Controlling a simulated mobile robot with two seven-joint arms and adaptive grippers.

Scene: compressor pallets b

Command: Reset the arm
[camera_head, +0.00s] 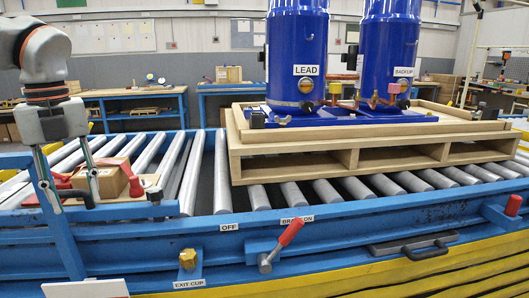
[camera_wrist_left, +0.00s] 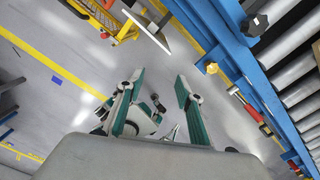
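My left arm (camera_head: 45,55) comes in at the upper left of the head view and hangs down over the left end of the roller conveyor. My left gripper (camera_head: 76,206) points down with its two fingers spread apart and nothing between them. It is in front of a small cardboard box (camera_head: 108,180) and red-handled tools. The left wrist view shows the same gripper (camera_wrist_left: 156,85) open and empty, over grey floor beside the blue conveyor frame (camera_wrist_left: 235,60). My right gripper is in neither view.
A wooden pallet (camera_head: 350,160) with two blue tanks, marked LEAD (camera_head: 297,50) and BACKUP (camera_head: 392,45), sits on the rollers. A red brake lever (camera_head: 290,233) sticks up by the OFF and BRAKE ON labels. A brass piece (camera_head: 187,259) stands above the EXIT CUP label.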

